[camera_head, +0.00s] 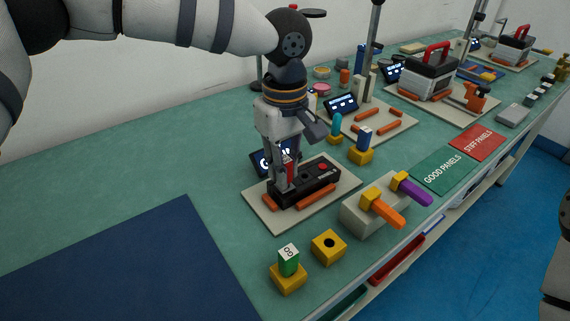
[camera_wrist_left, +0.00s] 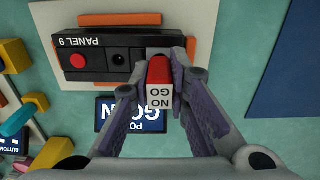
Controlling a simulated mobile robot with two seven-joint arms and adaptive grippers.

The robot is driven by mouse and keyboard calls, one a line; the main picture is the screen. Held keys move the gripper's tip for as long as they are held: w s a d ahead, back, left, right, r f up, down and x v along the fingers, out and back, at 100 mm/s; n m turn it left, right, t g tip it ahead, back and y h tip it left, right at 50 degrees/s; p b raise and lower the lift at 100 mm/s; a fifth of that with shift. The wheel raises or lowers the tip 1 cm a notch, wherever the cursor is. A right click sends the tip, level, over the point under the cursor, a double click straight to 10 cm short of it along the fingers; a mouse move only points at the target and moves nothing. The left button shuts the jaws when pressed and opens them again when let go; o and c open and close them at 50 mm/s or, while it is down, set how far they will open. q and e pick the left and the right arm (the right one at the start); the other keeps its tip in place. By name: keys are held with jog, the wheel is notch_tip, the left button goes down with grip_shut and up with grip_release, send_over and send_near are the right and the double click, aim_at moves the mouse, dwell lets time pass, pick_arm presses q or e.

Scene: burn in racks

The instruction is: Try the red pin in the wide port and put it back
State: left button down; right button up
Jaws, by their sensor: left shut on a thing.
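My left gripper (camera_head: 284,186) is shut on the red pin (camera_wrist_left: 159,72), which has a white end marked NO GO. The pin also shows between the fingers in the head view (camera_head: 290,171). It stands over the right end of the black panel (camera_wrist_left: 92,40), marked PANEL 9 in the wrist view. The pin and fingers cover the port there, so I cannot tell whether the tip is inside it. A dark round hole (camera_wrist_left: 118,59) and a red button (camera_wrist_left: 78,61) show beside it. An empty yellow block with a hole (camera_head: 329,246) stands near the front. My right gripper is not in view.
A green pin (camera_head: 289,262) stands in another yellow block at the front. A grey block (camera_head: 352,216) holds orange and purple handled tools. A lit screen (camera_head: 264,160) stands behind the panel. A dark blue mat (camera_head: 130,270) lies bare at left.

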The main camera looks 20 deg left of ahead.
pick_arm(q)
jog(key=shift+f, duration=0.4)
dwell(0.5)
dwell(1.1)
jog(key=shift+r+p, duration=0.55)
jog(key=shift+r, duration=2.95)
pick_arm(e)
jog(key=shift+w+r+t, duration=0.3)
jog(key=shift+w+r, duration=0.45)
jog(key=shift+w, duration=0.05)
